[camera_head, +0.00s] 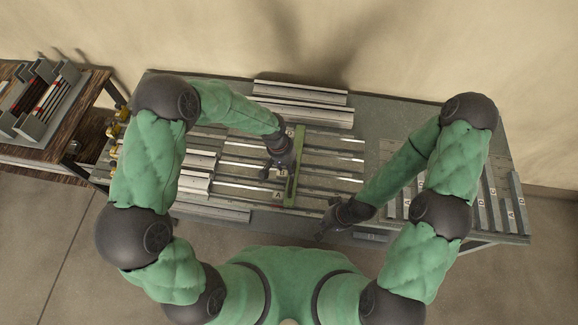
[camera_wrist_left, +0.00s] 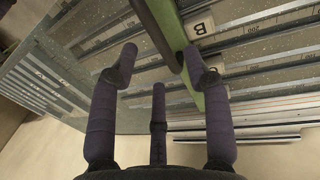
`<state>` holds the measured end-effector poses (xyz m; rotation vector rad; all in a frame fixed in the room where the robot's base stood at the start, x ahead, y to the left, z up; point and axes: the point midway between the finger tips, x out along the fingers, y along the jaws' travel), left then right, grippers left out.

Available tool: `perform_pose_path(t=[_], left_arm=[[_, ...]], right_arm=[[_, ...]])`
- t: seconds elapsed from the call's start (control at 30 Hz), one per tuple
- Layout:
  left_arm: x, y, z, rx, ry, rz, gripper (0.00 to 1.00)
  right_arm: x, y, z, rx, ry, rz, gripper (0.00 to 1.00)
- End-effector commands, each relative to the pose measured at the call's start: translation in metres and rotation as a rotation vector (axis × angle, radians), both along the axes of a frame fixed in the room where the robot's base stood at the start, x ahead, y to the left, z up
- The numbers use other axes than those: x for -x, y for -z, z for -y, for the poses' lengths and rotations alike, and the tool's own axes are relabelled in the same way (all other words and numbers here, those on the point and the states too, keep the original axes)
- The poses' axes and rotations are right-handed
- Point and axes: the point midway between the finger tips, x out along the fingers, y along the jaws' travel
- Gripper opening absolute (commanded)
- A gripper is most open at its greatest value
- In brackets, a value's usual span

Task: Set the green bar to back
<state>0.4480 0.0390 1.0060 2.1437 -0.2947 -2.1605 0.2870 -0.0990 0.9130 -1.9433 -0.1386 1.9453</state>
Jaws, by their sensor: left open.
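The green bar (camera_head: 293,190) lies across the bench's pale rails, running from front to back near the middle. In the left wrist view the green bar (camera_wrist_left: 216,103) passes at the right finger, which covers part of it. My left gripper (camera_head: 280,171) is just left of the bar in the head view. In the wrist view my left gripper (camera_wrist_left: 162,62) has its fingers spread; I cannot tell whether the right finger touches the bar. My right gripper (camera_head: 325,229) is at the front edge, right of the bar and apart from it; its finger opening is too small to tell.
A "B" label plate (camera_wrist_left: 200,27) is beside the bar. An "A" label plate (camera_head: 277,195) is near its front end. Stacked metal profiles (camera_head: 300,100) lie at the back edge. A slotted rack (camera_head: 496,200) is at the right. A wooden side table (camera_head: 92,95) stands left.

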Motion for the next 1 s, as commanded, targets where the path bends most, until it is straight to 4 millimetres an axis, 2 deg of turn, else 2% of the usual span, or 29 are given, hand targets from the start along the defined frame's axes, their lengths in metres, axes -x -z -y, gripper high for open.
perform_pose_path(t=[1.0], left_arm=[[-0.001, -0.061, -0.012, 0.000, -0.001, 0.001, 0.49]], right_arm=[[0.000, -0.038, 0.000, 0.000, 0.000, 0.000, 0.00]])
